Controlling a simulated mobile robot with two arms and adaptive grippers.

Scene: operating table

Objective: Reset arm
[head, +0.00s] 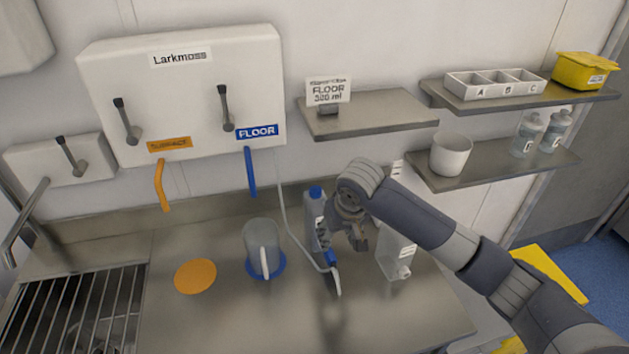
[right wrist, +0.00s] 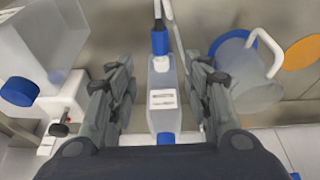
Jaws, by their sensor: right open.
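My right gripper (head: 357,238) is open over the steel counter, with its arm coming in from the right. A grey bottle with a blue cap (head: 314,215) stands just left of it in the head view. In the right wrist view the bottle (right wrist: 163,95) shows between the two spread fingers of the gripper (right wrist: 160,78), with a gap on each side. How deep it sits between them cannot be told. My left gripper is out of view.
A clear jug (head: 260,245) stands on a blue disc, beside an orange disc (head: 195,276). A white dispenser (head: 396,255) stands close right of the gripper. Shelves (head: 375,111) hang above. A grated sink (head: 75,310) lies left. The counter's front is mostly clear.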

